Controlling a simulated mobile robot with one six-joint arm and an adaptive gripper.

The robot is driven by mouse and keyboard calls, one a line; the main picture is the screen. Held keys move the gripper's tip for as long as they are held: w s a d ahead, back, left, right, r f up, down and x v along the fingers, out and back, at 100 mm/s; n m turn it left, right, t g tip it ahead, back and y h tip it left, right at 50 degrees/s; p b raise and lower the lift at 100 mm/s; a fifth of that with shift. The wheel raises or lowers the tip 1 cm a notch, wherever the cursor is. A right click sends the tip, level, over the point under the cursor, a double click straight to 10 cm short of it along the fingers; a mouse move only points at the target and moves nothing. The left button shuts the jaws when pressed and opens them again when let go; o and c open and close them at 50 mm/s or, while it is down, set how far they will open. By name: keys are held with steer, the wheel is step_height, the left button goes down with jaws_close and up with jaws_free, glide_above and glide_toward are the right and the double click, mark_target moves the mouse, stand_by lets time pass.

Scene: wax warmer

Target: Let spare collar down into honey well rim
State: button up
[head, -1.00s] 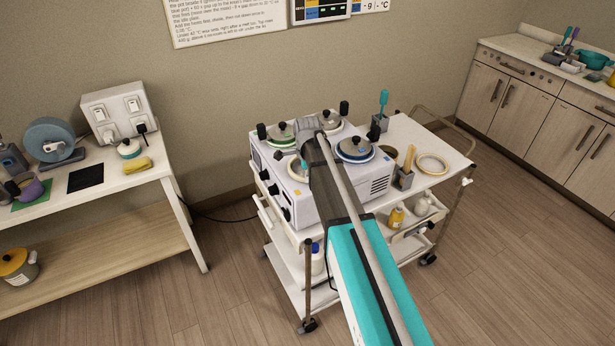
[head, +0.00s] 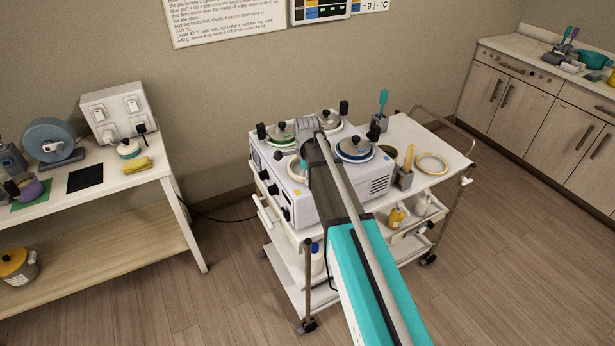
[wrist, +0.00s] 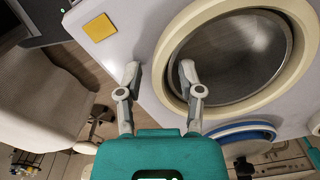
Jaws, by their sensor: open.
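A cream collar ring (wrist: 306,40) lies around a round grey well (wrist: 240,55) in the wrist view, beside an orange-yellow label (wrist: 100,28). It appears level around the opening; I cannot tell how deep it is seated. My gripper (wrist: 159,68) is open at the ring's left edge, one finger outside the ring and the other inside over the well, with no grip on it. In the head view my arm hides most of this front well and ring (head: 293,168). Another cream ring (head: 444,161) lies flat on the trolley's right end.
The warmer (head: 290,205) stands on a white trolley (head: 440,180). Lidded pots (head: 356,147) occupy the other wells nearby. A grey holder with wooden sticks (head: 404,178) and a cup with a teal brush (head: 379,122) stand to the right.

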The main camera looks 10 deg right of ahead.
steer(key=shift+r, duration=0.2)
step_height(320, 180, up, 8)
steer(key=p, duration=0.8)
steer(key=shift+f, duration=0.1)
stand_by(1.1)
steer(key=s+d+f+n+b, duration=0.1)
steer(key=s+f+n+b, duration=0.1)
steer(key=s+n, duration=0.7)
steer(key=s+d+f+n+b, duration=0.2)
steer(key=s+n, duration=0.7)
steer(key=s, duration=0.4)
steer(key=shift+s+d+f+n+b, duration=0.15)
steer(key=shift+s+f+n+b, duration=0.2)
steer(key=shift+f+n, duration=0.05)
steer(key=shift+d, duration=0.1)
stand_by(0.4)
